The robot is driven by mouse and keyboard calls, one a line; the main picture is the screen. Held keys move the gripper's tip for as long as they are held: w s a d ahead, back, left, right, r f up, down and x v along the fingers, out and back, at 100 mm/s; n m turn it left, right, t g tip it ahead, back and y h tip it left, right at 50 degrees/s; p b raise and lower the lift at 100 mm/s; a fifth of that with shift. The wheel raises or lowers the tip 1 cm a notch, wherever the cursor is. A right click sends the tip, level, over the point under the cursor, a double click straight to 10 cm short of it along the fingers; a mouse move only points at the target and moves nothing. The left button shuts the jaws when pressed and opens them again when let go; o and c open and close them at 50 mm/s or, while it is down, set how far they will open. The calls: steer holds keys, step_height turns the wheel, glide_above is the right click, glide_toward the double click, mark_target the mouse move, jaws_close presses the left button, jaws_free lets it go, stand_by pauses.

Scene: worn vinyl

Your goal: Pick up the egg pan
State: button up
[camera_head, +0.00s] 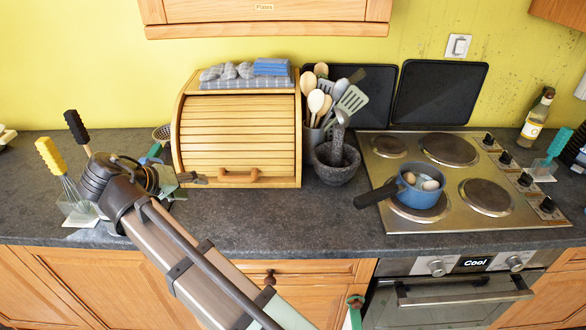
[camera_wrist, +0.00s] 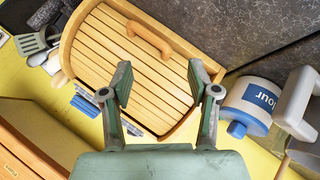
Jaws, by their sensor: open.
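The egg pan (camera_head: 417,199) is a small blue pan with a dark handle pointing left. It sits on the front left burner of the hob in the head view, with several pale, egg-like things inside. My gripper (camera_head: 176,167) is far to its left, by the left side of the bread box, and partly hidden behind my arm. In the wrist view my gripper (camera_wrist: 160,82) has its two green fingers spread apart with nothing held between them. The pan does not show in the wrist view.
A wooden bread box (camera_head: 237,130) stands between my gripper and the pan. A stone mortar (camera_head: 336,166) and a utensil holder (camera_head: 313,138) stand left of the hob (camera_head: 455,222). A flour canister (camera_wrist: 250,105) shows in the wrist view. The front counter strip is clear.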

steer(key=w+d+r+m+g+p, duration=0.2)
steer(key=w+d+m+g+p, duration=0.3)
steer(key=d, duration=0.7)
steer(key=w+d+r+m+g+y+p, duration=0.1)
steer(key=d+r+m+y+p, duration=0.2)
steer(key=d, duration=0.8)
steer(key=d+r+m+g+p, duration=0.1)
steer(key=d+r+m, duration=0.3)
steer(key=d, duration=0.8)
steer(key=w+d+r+m+g+y+p, duration=0.15)
steer(key=d+m, duration=0.35)
steer(key=d, duration=0.6)
steer(key=b, duration=0.4)
glide_toward(378, 192)
steer(key=shift+w+d+f, duration=0.1)
steer(key=shift+d, duration=0.05)
steer(key=shift+f+p, duration=0.25)
steer(key=shift+p, duration=0.45)
step_height(378, 192, down, 6)
steer(key=shift+r+p, duration=0.1)
steer(key=shift+p, duration=0.6)
steer(key=shift+f+p, duration=0.45)
steer(key=shift+f, duration=0.35)
steer(key=shift+f+p, duration=0.6)
steer(key=shift+f, duration=1.3)
